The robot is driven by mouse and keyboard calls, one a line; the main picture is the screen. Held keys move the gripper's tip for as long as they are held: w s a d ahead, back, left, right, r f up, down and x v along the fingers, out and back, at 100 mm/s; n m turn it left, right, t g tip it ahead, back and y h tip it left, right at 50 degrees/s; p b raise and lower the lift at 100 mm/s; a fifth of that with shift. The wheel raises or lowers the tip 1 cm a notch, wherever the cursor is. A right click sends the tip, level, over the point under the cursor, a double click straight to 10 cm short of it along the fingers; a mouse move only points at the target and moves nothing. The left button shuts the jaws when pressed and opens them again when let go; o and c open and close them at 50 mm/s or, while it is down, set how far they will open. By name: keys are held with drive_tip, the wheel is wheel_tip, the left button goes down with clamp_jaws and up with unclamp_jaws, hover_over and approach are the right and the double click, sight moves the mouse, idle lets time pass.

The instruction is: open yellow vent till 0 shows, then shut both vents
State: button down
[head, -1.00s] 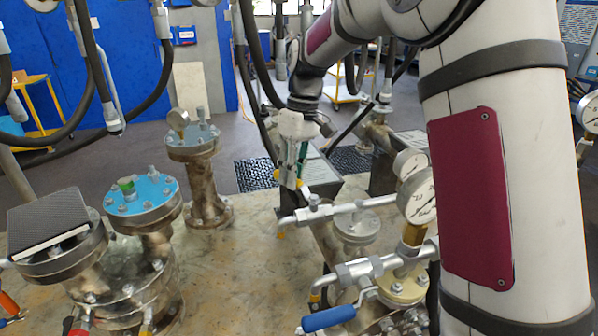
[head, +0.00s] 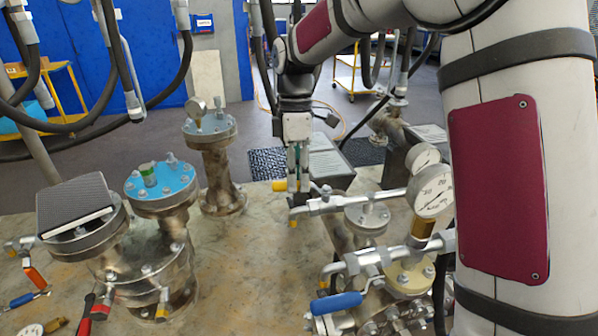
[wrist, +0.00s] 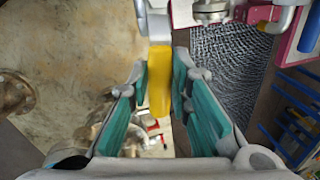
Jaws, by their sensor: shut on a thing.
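My gripper (head: 298,187) reaches down to the left end of the upper vent pipe (head: 345,202). In the wrist view its green-padded fingers (wrist: 158,95) are closed around the yellow vent handle (wrist: 160,80). In the head view only a small yellow end of the handle (head: 279,186) shows left of the fingers. The blue vent handle (head: 336,303) lies on the lower, nearer pipe, and my gripper is away from it. A round white gauge (head: 433,190) faces me partly, with a second gauge (head: 422,157) behind it. Their readings are too small to tell.
A blue-topped flanged vessel (head: 160,186) and a vessel with a dark ribbed pad (head: 75,205) stand at left. A narrow flanged post (head: 212,165) stands behind. Hoses hang at upper left. The bench top (head: 245,265) is bare in the middle.

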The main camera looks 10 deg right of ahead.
drive_tip(key=shift+s+a+n, duration=0.1)
drive_tip(key=shift+s+n, duration=0.35)
drive_tip(key=shift+n, duration=0.35)
drive_tip(key=c, duration=1.5)
unclamp_jaws()
drive_tip(key=shift+o, duration=0.2)
drive_tip(key=shift+r, duration=0.15)
wheel_tip(320, 180, up, 12)
drive_tip(key=w, duration=0.2)
drive_tip(key=shift+w+f, duration=0.15)
drive_tip(key=shift+f, duration=0.1)
